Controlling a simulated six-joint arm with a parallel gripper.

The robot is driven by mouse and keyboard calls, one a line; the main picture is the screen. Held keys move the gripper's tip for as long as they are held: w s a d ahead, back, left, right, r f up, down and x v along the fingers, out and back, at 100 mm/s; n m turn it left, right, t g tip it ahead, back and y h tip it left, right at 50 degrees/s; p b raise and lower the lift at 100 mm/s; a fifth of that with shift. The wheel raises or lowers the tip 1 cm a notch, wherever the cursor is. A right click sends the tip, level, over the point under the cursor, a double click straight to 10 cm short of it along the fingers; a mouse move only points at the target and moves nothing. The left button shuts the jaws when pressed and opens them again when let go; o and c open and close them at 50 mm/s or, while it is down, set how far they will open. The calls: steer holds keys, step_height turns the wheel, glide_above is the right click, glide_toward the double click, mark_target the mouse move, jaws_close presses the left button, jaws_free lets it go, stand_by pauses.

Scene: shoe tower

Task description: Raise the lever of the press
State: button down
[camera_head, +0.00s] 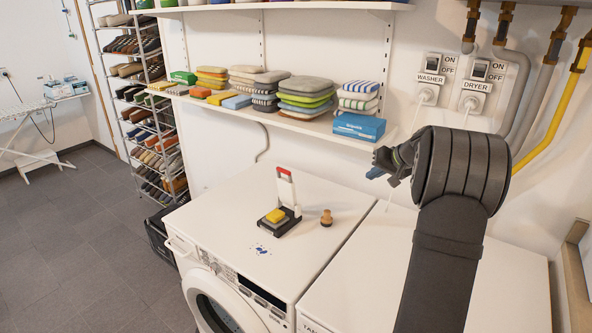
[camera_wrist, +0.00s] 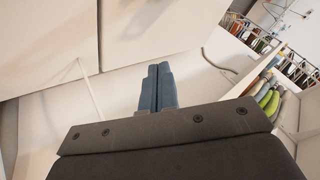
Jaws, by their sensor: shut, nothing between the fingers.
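The press (camera_head: 282,221) stands on top of the left white washing machine, with a dark base. Its lever (camera_head: 285,188), white with red at the end, stands roughly upright at the back of the base. A yellow block (camera_head: 275,215) sits on the base. My gripper (camera_head: 374,172) is up in the air to the right of the press, above the back of the machines and apart from the press. Its blue fingers are together and hold nothing; they also show in the wrist view (camera_wrist: 157,88). The press is not visible in the wrist view.
A small wooden knob-shaped object (camera_head: 326,217) stands right of the press. Blue marks (camera_head: 262,250) lie in front of it. A wall shelf (camera_head: 290,119) with folded cloths and a blue box (camera_head: 358,126) hangs behind. Pipes (camera_head: 550,90) run along the right wall. The right machine's top looks clear.

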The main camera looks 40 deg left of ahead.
mark_target(289, 171)
steer(key=s+a+f+m+g+y, duration=0.1)
steer(key=s+a+y, duration=0.3)
steer(key=a, duration=0.7)
steer(key=s+a+f+m+g+y, duration=0.1)
steer(key=s+a+g+y, duration=0.2)
steer(key=a, duration=0.9)
steer(key=shift+s+a+f+g+y, duration=0.25)
steer(key=shift+s+g+y, duration=0.2)
steer(key=shift+y, duration=0.55)
steer(key=shift+s, duration=0.85)
steer(key=shift+f, duration=0.1)
steer(key=shift+w, duration=0.1)
